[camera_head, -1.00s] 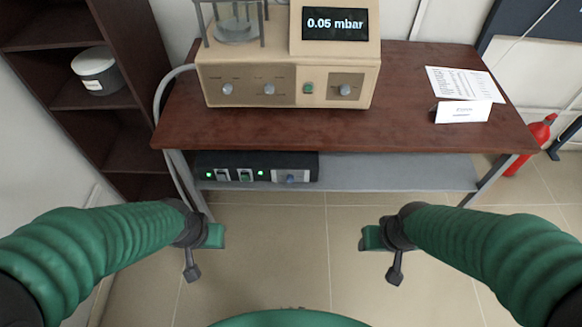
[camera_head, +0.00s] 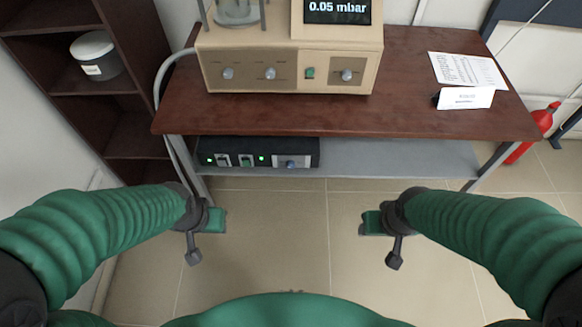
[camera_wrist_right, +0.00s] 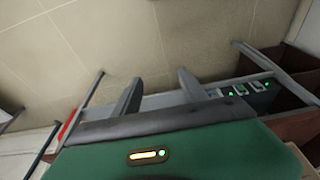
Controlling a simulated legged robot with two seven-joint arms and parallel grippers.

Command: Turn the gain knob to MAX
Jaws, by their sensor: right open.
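A beige instrument (camera_head: 289,56) on the table has several grey knobs: a left knob (camera_head: 228,73), a middle knob (camera_head: 270,73) and a right knob (camera_head: 346,76). A black box (camera_head: 220,146) on the shelf below has another knob (camera_head: 290,163) on its light panel. The labels are too small to read, so I cannot tell which is the gain knob. My left gripper (camera_head: 194,255) and right gripper (camera_head: 394,258) hang in front of the table, apart from both devices. In the right wrist view the right gripper (camera_wrist_right: 158,78) has its fingers apart with nothing between them.
The brown table (camera_head: 420,117) has a grey lower shelf (camera_head: 400,158). A dark bookshelf (camera_head: 90,120) stands left, a red extinguisher (camera_head: 540,120) right. The floor before the table is clear.

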